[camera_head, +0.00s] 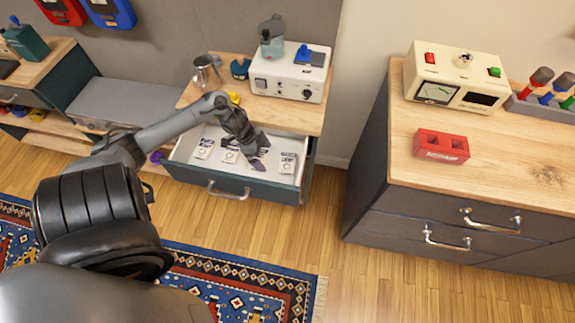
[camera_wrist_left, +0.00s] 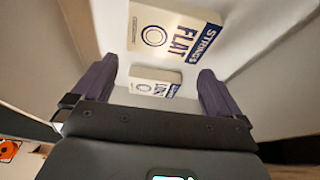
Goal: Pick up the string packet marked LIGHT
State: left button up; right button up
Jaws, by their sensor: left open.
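Small white string packets lie in the open drawer (camera_head: 230,190): a left packet (camera_head: 204,148), a middle packet (camera_head: 229,156) and a right packet (camera_head: 288,164). Their words are too small to read surely in the head view. My left gripper (camera_head: 259,161) is open inside the drawer, between the middle and right packets. In the left wrist view a packet marked STRINGS FLAT (camera_wrist_left: 172,32) lies beyond the fingertips. A second packet (camera_wrist_left: 155,82) shows between the two purple fingers (camera_wrist_left: 154,76); its word is partly unreadable and I cannot confirm LIGHT. My right gripper is not in view.
A wooden top with a white device (camera_head: 288,78) and a metal jug (camera_head: 206,71) stands above and behind the drawer. The drawer walls surround my left gripper. A dark cabinet (camera_head: 365,190) with a red block (camera_head: 441,146) stands to the right, with bare floor between.

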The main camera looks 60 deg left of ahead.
aim_at(287, 163)
pick_arm(q)
jog(key=w+d, duration=0.2)
jog(key=w, duration=0.1)
jog(key=shift+d, duration=0.15)
jog(key=shift+w+d+b, duration=0.4)
jog(key=shift+w+b, duration=0.05)
jog(key=shift+w, duration=0.25)
jog(key=shift+w+d+f+b, duration=0.55)
jog(key=shift+w+d+f, duration=0.3)
jog(key=shift+w, duration=0.2)
jog(key=shift+d+f, duration=0.1)
jog(key=shift+f, duration=0.5)
jog(key=shift+w, duration=0.1)
jog(key=c, duration=0.8)
jog(key=shift+o, duration=0.2)
jog(key=shift+r, duration=0.15)
